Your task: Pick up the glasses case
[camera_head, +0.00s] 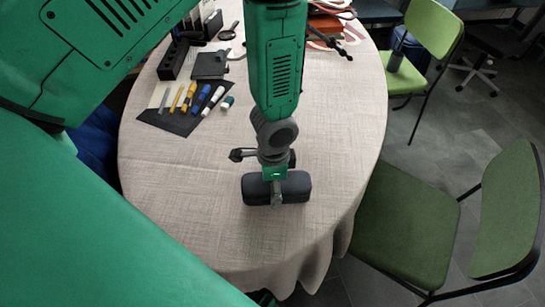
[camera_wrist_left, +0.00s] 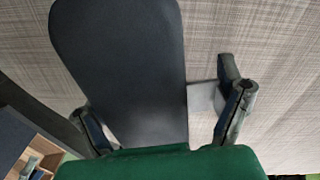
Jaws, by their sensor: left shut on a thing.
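The glasses case (camera_head: 294,187) is a dark grey, rounded oblong near the front of the round table in the head view. My left gripper (camera_head: 277,190) reaches down from above and is shut on the middle of the case. In the left wrist view the case (camera_wrist_left: 130,65) fills the left and centre, between the two fingers of my left gripper (camera_wrist_left: 165,122). I cannot tell whether the case touches the cloth. My right gripper is not in view.
The table (camera_head: 190,200) has a beige cloth, clear around the case. A dark mat (camera_head: 178,123) with several markers lies at the back left, near a black organizer (camera_head: 173,60). Green chairs (camera_head: 405,225) stand at the right, close to the table edge.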

